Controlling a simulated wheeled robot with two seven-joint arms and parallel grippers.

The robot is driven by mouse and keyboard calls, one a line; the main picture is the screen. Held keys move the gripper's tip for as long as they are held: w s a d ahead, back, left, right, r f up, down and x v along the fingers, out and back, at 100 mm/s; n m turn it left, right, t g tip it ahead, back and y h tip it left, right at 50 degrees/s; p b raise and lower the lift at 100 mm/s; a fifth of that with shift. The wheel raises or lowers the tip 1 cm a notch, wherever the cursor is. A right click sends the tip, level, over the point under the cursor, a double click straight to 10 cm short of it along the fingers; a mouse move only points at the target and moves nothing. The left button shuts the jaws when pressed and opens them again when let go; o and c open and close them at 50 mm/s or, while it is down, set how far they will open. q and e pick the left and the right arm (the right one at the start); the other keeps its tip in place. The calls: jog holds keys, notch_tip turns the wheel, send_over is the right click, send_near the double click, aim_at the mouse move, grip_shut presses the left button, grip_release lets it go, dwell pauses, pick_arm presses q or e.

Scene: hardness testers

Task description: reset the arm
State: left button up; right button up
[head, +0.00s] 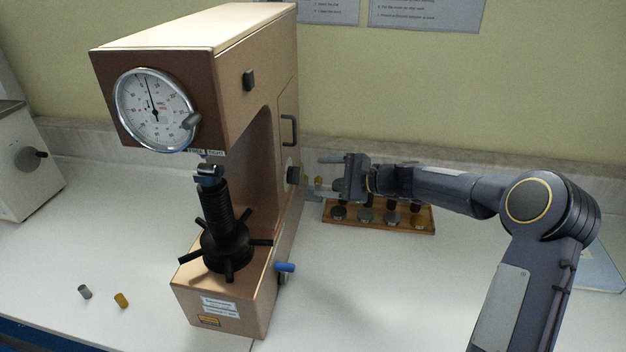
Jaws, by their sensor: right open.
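My right arm comes in from the right side of the head view. Its gripper (322,178) is open beside the right side of the tan hardness tester (262,95), near a dark knob (294,175) on that side. I cannot tell whether the fingers touch the tester. I see nothing held between them. The tester has a round dial (155,108) and a black spindle with a spoked handwheel (225,245) at its front. A blue-gripped lever (285,267) sticks out low on its right side. My left gripper is not in view.
A wooden tray (432,228) with several round pieces stands behind and below my right arm. A grey cylinder (84,292) and a yellow cylinder (121,300) lie at the front left. Another machine (25,165) stands at the left edge. The table's front middle-right (385,290) is clear.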

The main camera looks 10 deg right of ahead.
jog(key=shift+s+d+r, duration=0.1)
jog(key=shift+s+d, duration=0.25)
jog(key=shift+d, duration=0.05)
